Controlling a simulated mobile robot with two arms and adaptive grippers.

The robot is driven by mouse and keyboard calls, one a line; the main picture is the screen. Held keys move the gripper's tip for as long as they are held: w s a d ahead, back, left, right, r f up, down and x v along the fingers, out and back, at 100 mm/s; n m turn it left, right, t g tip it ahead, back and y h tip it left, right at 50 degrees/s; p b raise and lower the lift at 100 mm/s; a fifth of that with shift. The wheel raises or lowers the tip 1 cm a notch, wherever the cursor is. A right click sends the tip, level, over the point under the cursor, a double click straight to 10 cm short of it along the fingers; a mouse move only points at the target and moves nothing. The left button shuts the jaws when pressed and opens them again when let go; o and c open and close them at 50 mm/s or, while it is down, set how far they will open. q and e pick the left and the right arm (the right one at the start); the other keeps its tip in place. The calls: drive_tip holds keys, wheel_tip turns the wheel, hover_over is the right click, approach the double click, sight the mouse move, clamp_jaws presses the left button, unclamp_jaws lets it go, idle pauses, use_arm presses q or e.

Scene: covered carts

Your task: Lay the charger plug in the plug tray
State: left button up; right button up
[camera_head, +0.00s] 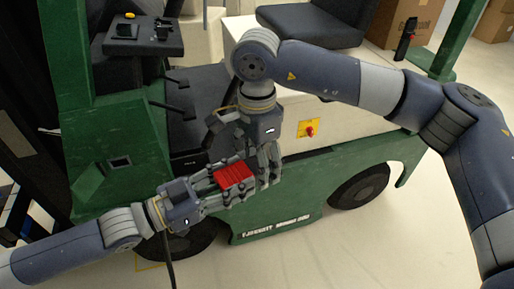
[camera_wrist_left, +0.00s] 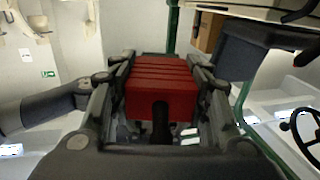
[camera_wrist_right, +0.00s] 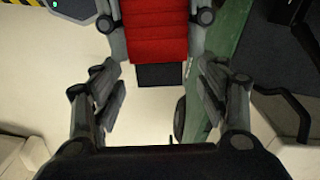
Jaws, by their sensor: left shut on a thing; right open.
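The charger plug (camera_head: 234,175) is a red ribbed block. My left gripper (camera_head: 232,186) is shut on it and holds it in the air in front of the green vehicle. In the left wrist view the plug (camera_wrist_left: 160,90) sits between the two fingers, with a dark part at its near end. In the right wrist view its red body (camera_wrist_right: 156,32) and black end (camera_wrist_right: 160,75) show. My right gripper (camera_head: 262,165) is open, pointing down close beside the plug; its fingers (camera_wrist_right: 155,95) stand apart. I cannot make out a plug tray.
The green vehicle (camera_head: 300,195) has a white body with a red knob on a yellow plate (camera_head: 309,130), a dark seat (camera_head: 315,25) and a control panel (camera_head: 142,36). Cardboard boxes (camera_head: 410,20) stand behind. A dark cable hangs below my left wrist. The floor in front is clear.

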drive_tip(key=shift+f, duration=0.25)
drive_tip(key=c, duration=1.3)
use_arm(q)
drive_tip(key=o, duration=1.4)
use_arm(e)
drive_tip(key=shift+c, duration=0.4)
use_arm(q)
drive_tip(key=shift+o, duration=0.3)
drive_tip(key=shift+a, duration=0.1)
